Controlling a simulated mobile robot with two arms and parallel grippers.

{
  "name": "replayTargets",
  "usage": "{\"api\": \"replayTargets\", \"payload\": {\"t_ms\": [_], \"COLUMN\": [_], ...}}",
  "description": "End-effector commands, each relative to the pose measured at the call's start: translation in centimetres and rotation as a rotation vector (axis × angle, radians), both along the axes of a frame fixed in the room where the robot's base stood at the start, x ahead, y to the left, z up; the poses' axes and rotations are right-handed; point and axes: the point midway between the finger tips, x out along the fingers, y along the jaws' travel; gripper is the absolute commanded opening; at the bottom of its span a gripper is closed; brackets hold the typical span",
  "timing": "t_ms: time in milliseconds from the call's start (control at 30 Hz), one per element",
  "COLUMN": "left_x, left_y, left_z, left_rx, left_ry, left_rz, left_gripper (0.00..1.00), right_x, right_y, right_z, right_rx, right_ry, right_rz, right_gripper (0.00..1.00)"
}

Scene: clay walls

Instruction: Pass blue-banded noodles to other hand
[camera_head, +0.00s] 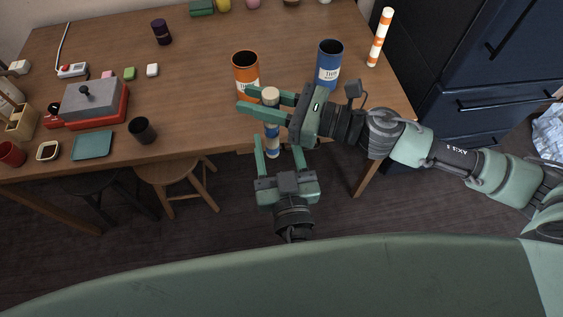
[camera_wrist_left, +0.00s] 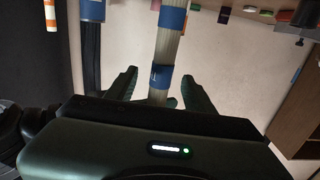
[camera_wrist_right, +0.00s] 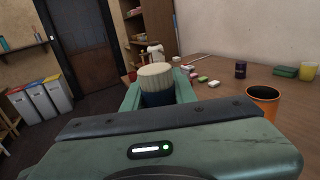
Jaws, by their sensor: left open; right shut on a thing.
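The blue-banded noodles (camera_head: 272,140) are a pale upright bundle with blue bands, held in front of the table edge. My right gripper (camera_head: 257,99) is shut on the upper part, and the pale top shows between its fingers in the right wrist view (camera_wrist_right: 157,72). My left gripper (camera_head: 279,145) is open below, its fingers pointing up toward the table. In the left wrist view the bundle (camera_wrist_left: 168,45) passes between the two open fingers, with a blue band near them. I cannot tell whether either finger touches it.
An orange canister (camera_head: 246,71) and a blue canister (camera_head: 329,64) stand near the table's right front, close to my right gripper. A dark cup (camera_head: 142,130) and a red-grey box (camera_head: 92,103) are left. A stool (camera_head: 172,170) stands below.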

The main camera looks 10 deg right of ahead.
Motion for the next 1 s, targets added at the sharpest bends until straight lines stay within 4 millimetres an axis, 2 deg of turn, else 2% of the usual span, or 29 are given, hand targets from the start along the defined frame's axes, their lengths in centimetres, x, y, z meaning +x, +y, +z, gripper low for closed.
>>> {"api": "replayTargets", "payload": {"t_ms": [100,300,667,833,867,900,933,1000], "left_x": [2.0,3.9,4.3,4.3,4.3,4.3,4.3,4.3], "left_y": [0.0,0.1,0.1,0.1,0.1,0.0,0.0,0.0], "left_z": [0.0,0.0,0.0,0.0,0.0,0.0,0.0,0.0], "left_rx": [0.0,0.001,0.001,0.001,0.001,0.001,0.001,0.001], "left_ry": [-0.001,0.0,0.001,0.001,0.001,0.001,0.0,0.0], "left_rz": [0.0,0.0,-0.001,-0.002,-0.002,-0.003,-0.003,-0.003], "left_gripper": [0.53,0.53,0.53,0.06,0.0,0.0,0.0,0.0], "right_x": [0.0,0.0,0.0,0.0,0.0,0.0,0.0,0.0], "right_y": [0.0,0.0,0.0,0.0,0.0,0.0,0.0,0.0], "right_z": [0.0,0.0,0.0,0.0,0.0,0.0,0.1,0.1], "right_rx": [0.001,0.001,0.0,0.001,0.001,0.001,0.001,0.001], "right_ry": [0.0,0.0,0.0,0.0,0.0,0.0,0.0,0.0], "right_rz": [0.0,0.0,0.0,0.0,0.001,0.001,0.001,0.001], "right_gripper": [0.0,0.0,0.0,0.0,0.0,0.0,0.3,0.49]}}
